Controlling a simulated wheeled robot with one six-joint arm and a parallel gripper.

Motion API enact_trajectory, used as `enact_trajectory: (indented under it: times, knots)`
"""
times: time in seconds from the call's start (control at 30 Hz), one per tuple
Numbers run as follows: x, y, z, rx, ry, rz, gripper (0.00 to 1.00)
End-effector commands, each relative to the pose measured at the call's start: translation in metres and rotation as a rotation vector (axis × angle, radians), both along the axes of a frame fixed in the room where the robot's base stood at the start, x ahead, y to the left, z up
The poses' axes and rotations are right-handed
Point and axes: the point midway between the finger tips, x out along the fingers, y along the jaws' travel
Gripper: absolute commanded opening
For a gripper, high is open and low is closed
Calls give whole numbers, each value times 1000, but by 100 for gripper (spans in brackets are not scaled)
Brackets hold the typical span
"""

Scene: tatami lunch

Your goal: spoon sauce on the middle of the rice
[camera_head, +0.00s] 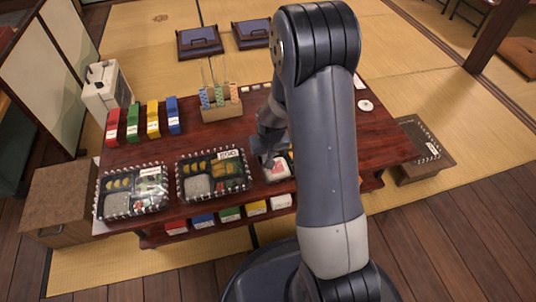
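My gripper (270,163) is low over a third lunch box (262,178), right of the middle of the low table. My arm covers much of that box; a whitish patch with some pink-red (276,170) shows in it, and I cannot tell if this is rice or sauce. The gripper's fingers are small and dark, so whether they hold a spoon or are open is unclear. Two more dark lunch boxes stand to the left: a middle one (212,200) with pale rice (197,186), and a left one (133,213) with pale rice (117,205). No sauce container is clearly identifiable.
The dark red table (385,135) has a wooden holder (222,111) with patterned upright items at the back. Red, green, yellow and blue boxes (153,118) stand back left. A white dish (365,105) is back right. The table's right side is largely clear.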

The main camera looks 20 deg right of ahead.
Motion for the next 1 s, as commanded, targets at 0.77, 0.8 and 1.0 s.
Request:
enact_trajectory:
  times: [0.77,0.8,1.0]
  knots:
    - [0,-22,1,0,1,0,0]
    - [0,-22,1,0,1,0,0]
    - [0,-23,1,0,0,-1,0]
